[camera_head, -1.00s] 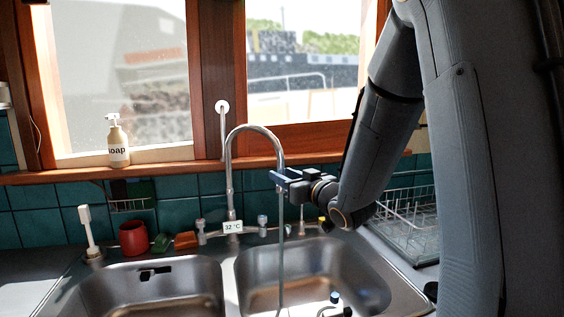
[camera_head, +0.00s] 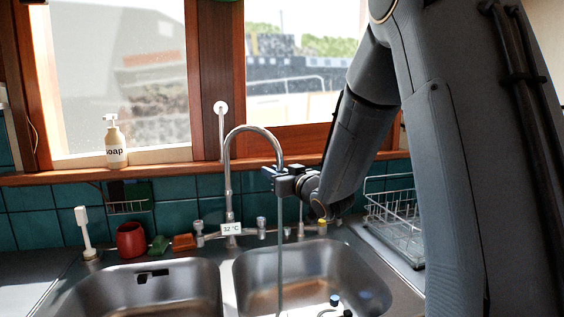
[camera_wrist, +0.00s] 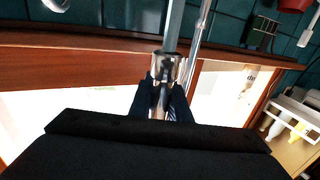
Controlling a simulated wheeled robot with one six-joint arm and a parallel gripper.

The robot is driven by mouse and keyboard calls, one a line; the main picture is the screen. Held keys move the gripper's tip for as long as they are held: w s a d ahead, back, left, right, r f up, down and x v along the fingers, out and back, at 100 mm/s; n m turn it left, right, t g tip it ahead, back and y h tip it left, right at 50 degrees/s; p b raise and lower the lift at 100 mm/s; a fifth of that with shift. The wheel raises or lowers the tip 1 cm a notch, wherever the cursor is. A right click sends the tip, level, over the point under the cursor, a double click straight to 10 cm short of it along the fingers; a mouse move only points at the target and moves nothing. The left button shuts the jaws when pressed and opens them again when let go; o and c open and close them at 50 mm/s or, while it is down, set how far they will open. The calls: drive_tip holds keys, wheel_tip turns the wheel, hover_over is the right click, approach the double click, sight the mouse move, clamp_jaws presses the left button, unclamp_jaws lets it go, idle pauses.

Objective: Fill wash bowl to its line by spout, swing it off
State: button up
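The chrome spout (camera_head: 254,129) arches over the right basin. A thin stream of water (camera_head: 280,255) runs straight down from its tip. My gripper (camera_head: 269,179) is at the spout's tip, reaching in from the right. In the wrist view its two dark fingers (camera_wrist: 165,92) lie on either side of the spout's chrome end (camera_wrist: 170,66). Whether they press on it I cannot tell. A small display reading 32 °C (camera_head: 231,229) sits at the tap's base. I cannot make out a wash bowl; the bottom of the right basin is cut off.
The right basin (camera_head: 360,262) and left basin (camera_head: 80,296) lie below. A red cup (camera_head: 131,240), brush (camera_head: 83,230) and sponges stand behind the left basin. A wire dish rack (camera_head: 400,225) is at right, soap bottle (camera_head: 115,145) on the sill.

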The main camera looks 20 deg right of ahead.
clamp_jaws()
drive_tip(key=s+a+m+h+b, duration=0.3)
drive_tip(key=a+m+h, duration=0.1)
drive_tip(key=a+h, duration=0.2)
drive_tip(key=shift+s+m+t+h, duration=0.3)
drive_tip(key=shift+s+t+h, duration=0.1)
drive_tip(key=shift+h, duration=0.1)
